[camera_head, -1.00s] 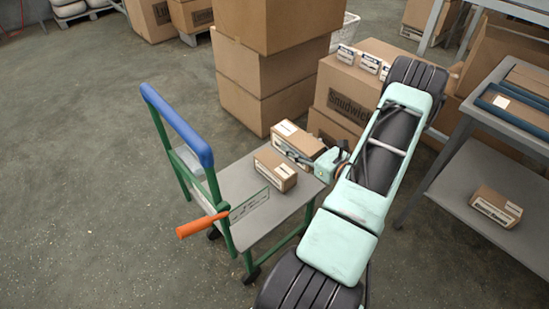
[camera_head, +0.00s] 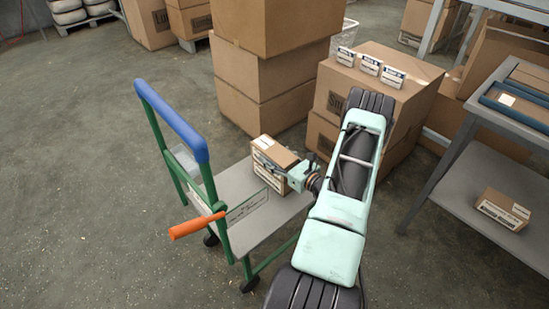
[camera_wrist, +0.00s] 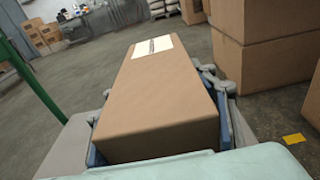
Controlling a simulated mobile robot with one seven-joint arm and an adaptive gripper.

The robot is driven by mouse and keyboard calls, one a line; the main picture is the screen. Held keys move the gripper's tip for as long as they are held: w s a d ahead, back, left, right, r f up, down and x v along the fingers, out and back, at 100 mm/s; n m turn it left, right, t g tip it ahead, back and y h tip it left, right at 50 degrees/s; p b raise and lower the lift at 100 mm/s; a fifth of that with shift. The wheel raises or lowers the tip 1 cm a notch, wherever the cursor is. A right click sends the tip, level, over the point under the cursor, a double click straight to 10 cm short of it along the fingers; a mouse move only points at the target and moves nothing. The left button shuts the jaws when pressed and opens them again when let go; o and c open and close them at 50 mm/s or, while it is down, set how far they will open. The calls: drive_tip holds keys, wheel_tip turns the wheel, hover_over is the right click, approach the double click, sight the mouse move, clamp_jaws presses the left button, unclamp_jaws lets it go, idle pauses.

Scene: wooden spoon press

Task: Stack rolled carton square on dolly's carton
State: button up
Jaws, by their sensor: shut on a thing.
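My gripper (camera_head: 279,168) is shut on a brown carton (camera_head: 277,149) over the dolly. In the wrist view the held carton (camera_wrist: 155,100) fills the middle, with a white label on its top and a gripper finger along each side. The dolly's carton (camera_head: 266,183) sits on the grey deck of the dolly (camera_head: 238,184), below the held carton and mostly hidden by it and my gripper. The two look roughly lined up in the head view. I cannot tell whether they touch. The wrist view hides the lower carton behind the held one.
The dolly's blue handle (camera_head: 172,120) and an orange grip (camera_head: 196,227) stand at its left. Tall stacked cartons (camera_head: 262,75) rise behind it. Large cartons with small labelled signs (camera_head: 375,95) stand behind my arm. A grey bench (camera_head: 480,180) with another carton (camera_head: 503,208) is at right.

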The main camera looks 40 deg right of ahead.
sight(292, 167)
drive_tip(key=shift+r, duration=0.1)
drive_tip(key=shift+f, duration=0.2)
drive_tip(key=o, duration=1.4)
drive_tip(key=shift+r, duration=0.1)
drive_tip(key=shift+r, duration=0.15)
drive_tip(key=s, duration=0.4)
drive_tip(key=s+p, duration=0.1)
drive_tip(key=s, duration=0.3)
drive_tip(key=s+d+r+p, duration=0.1)
drive_tip(key=s, duration=0.3)
